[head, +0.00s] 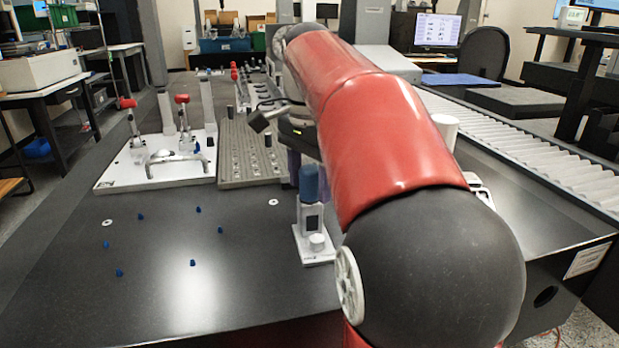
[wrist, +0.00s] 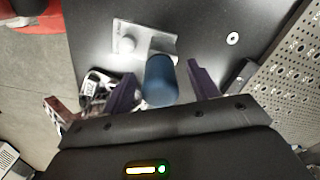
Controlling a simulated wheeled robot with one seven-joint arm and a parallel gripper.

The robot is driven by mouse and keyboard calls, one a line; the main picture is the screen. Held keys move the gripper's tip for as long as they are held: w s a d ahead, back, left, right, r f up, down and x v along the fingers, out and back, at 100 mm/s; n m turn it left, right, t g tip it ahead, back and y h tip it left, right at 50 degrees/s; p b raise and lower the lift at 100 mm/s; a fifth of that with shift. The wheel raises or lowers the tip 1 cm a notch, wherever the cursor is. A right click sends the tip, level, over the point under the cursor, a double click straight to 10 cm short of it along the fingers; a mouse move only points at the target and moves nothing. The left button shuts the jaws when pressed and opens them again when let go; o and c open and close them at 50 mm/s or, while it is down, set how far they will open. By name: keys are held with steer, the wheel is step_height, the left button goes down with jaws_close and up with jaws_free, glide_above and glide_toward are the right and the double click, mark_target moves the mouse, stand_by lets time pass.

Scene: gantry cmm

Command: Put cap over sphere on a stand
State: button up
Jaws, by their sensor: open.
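The stand (head: 308,240) is a pale base with an upright post and stands on the dark table, left of my red arm. A blue cylindrical cap (head: 309,183) sits upright on top of its post. In the wrist view the cap (wrist: 160,82) lies between the two purple fingers of my gripper (wrist: 162,82), with a gap on the right. My gripper is open and holds nothing. The stand's base (wrist: 142,38) shows beyond the cap there. In the head view my arm mostly hides the gripper.
A perforated grey plate (head: 238,168) and a white fixture board (head: 135,172) with red-handled clamps lie behind and left. Several small blue pieces (head: 198,210) dot the table's front left. A roller conveyor (head: 540,145) runs along the right. Clear tabletop surrounds the blue pieces.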

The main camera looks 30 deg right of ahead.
mark_target(310, 167)
step_height(310, 167, up, 8)
steer(key=shift+f+p, duration=0.1)
steer(key=shift+p, duration=1.1)
